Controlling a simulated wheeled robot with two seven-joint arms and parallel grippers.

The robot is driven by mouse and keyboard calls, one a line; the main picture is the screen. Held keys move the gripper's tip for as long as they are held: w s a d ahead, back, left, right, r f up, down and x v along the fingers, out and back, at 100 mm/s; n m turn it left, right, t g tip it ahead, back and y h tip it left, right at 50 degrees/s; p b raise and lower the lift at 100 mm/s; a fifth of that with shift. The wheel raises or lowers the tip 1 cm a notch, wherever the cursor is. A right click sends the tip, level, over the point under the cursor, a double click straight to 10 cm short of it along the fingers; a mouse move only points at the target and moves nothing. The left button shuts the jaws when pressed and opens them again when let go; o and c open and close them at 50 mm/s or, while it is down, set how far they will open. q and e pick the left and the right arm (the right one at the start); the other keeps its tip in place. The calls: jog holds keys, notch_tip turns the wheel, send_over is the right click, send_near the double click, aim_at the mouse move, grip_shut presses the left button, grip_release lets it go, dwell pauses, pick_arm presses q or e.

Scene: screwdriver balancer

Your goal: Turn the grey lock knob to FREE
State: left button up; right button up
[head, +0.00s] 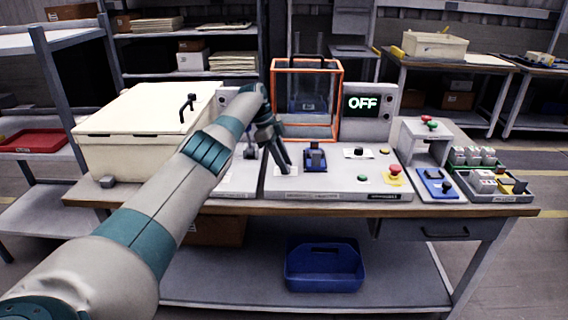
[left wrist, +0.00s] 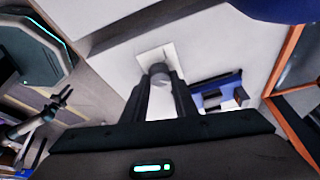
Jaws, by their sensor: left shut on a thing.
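The grey lock knob (left wrist: 158,72) sits on a pale square plate (left wrist: 170,55) on the panel. My left gripper (left wrist: 158,85) has its two dark fingers on either side of the knob and is shut on it. In the head view the left gripper (head: 283,163) reaches down to the panel, just left of a blue fixture (head: 315,160). The fingers hide the knob there, and I cannot read its marking. A small dark forked end at the left of the left wrist view looks like my right gripper (left wrist: 62,98); its jaws are too small to judge.
Behind stand an orange-framed clear box (head: 341,90) and a display (head: 362,102) reading OFF. A cream lidded box (head: 130,150) is at left. Buttons, including a red one (head: 394,170), and a grey stand (head: 425,140) are at right. A blue bin (head: 323,270) sits on the lower shelf.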

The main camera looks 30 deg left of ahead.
pick_arm(q)
jog(key=o, duration=1)
jog(key=shift+o, duration=0.2)
jog(key=p+v, duration=0.2)
jog(key=v, duration=1.5)
jog(key=shift+r, duration=0.2)
pick_arm(e)
jog(key=shift+w+a+r+t, duration=0.25)
jog(key=shift+w+a+t, duration=0.1)
jog(key=shift+w+a, duration=0.15)
jog(key=shift+w+a+r+t, duration=0.2)
jog(key=shift+w+a+t, duration=0.15)
jog(key=shift+a, duration=0.1)
pick_arm(q)
jog(key=shift+s+f, duration=0.1)
pick_arm(e)
jog(key=shift+s, duration=0.15)
